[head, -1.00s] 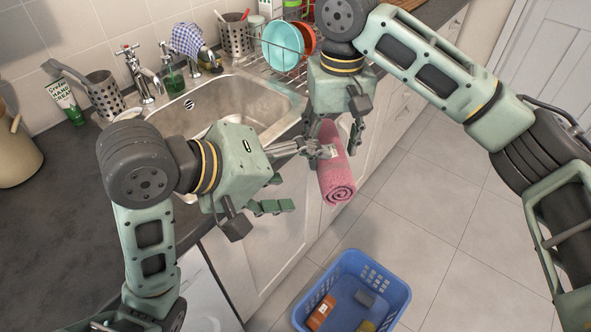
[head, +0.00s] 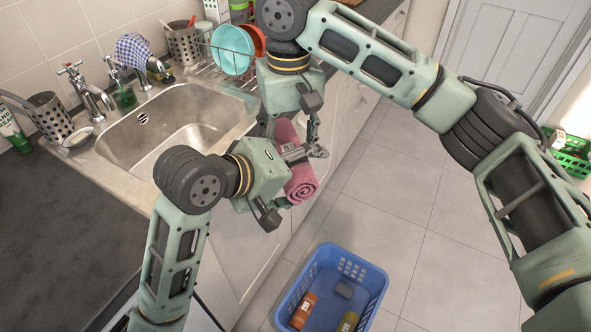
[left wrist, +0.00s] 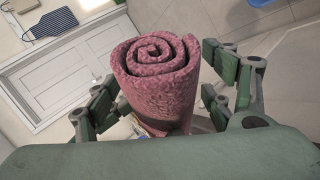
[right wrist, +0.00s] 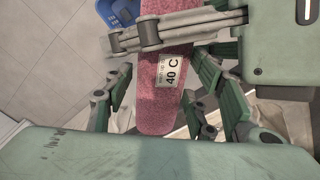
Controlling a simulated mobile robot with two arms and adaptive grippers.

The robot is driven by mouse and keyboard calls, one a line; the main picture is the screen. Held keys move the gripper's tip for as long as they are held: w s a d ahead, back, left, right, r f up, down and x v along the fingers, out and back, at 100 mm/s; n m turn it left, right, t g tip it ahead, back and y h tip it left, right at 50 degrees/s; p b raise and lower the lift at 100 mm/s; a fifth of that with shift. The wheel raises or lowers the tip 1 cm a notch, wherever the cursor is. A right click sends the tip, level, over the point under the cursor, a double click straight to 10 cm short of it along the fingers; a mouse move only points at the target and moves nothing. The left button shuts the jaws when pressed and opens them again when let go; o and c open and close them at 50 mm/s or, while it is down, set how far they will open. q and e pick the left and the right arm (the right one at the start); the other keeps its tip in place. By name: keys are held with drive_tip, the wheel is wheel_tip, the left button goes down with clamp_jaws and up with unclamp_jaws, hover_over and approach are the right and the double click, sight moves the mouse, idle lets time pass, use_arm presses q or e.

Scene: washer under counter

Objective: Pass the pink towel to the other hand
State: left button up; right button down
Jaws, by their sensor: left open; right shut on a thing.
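The pink towel (head: 302,184) is rolled up and held upright in front of the counter, beside the sink. My right gripper (head: 292,130) comes down from above and is shut on its upper part; the left gripper partly hides that grip. My left gripper (head: 298,172) is open, with its fingers on either side of the towel's lower part. In the left wrist view the towel's spiral end (left wrist: 155,55) stands between the spread fingers. In the right wrist view a white "40 C" label (right wrist: 171,72) shows on the towel, and a left finger crosses over it.
A blue basket (head: 374,287) with several items stands on the floor below. The sink (head: 180,130), a metal utensil holder (head: 50,117) and a dish rack with plates (head: 232,50) are along the counter. A green crate (head: 570,152) is at the far right. The tiled floor between is clear.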

use_arm(q)
drive_tip(key=c, duration=1.4)
drive_tip(key=shift+c, duration=0.3)
use_arm(e)
drive_tip(key=c, duration=0.7)
unclamp_jaws()
drive_tip(key=shift+a, duration=0.1)
drive_tip(key=shift+r, duration=0.15)
